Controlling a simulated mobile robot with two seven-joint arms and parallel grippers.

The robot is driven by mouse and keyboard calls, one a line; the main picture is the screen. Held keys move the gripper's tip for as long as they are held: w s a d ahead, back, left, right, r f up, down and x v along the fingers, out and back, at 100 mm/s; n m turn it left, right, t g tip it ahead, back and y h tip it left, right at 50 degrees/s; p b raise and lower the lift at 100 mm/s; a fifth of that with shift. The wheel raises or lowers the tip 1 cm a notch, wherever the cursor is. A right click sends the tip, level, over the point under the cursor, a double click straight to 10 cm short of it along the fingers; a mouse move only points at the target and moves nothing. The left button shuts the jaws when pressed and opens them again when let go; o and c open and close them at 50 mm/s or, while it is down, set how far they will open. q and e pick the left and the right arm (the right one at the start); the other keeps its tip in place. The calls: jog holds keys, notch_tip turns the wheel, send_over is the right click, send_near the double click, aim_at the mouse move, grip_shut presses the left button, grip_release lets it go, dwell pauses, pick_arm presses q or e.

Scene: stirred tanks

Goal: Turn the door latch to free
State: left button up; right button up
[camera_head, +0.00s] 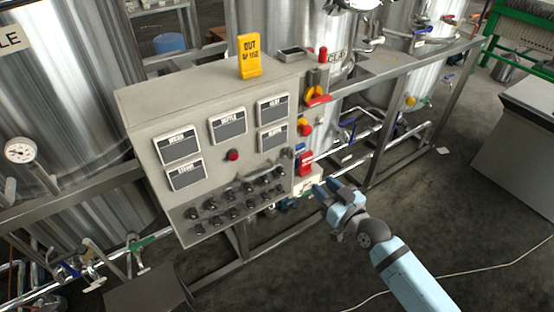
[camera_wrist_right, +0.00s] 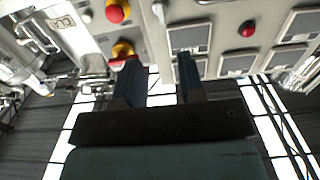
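A grey control cabinet (camera_head: 140,110) stands on a frame in front of steel tanks. Its right side carries a red and yellow rotary handle (camera_head: 316,95), a red and yellow button (camera_head: 304,127) and a red block-like handle (camera_head: 305,163). I cannot tell for sure which of these is the door latch. My right gripper (camera_head: 326,188) is just below and right of the red handle, apart from it in the picture. In the right wrist view its two fingers (camera_wrist_right: 158,78) are spread with nothing between them. My left gripper is not in view.
The cabinet front has several labelled dark panels (camera_head: 228,125), a red button (camera_head: 233,155) and rows of black knobs (camera_head: 232,199). A yellow sign (camera_head: 249,56) stands on top. Frame rails and pipes (camera_head: 372,140) run behind. The floor (camera_head: 480,235) at right is mostly open, with a thin cable.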

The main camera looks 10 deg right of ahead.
aim_at(292, 154)
jog(key=x, duration=0.4)
jog(key=p+x, duration=0.1)
jog(key=x, duration=0.8)
jog(key=shift+a+r+p, duration=0.1)
jog(key=shift+r+p, duration=0.25)
jog(key=shift+p, duration=0.05)
jog(key=shift+w+a, duration=0.2)
jog(key=shift+w, duration=0.4)
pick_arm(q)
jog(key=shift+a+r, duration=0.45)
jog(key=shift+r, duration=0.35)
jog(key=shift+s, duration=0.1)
pick_arm(e)
grip_shut()
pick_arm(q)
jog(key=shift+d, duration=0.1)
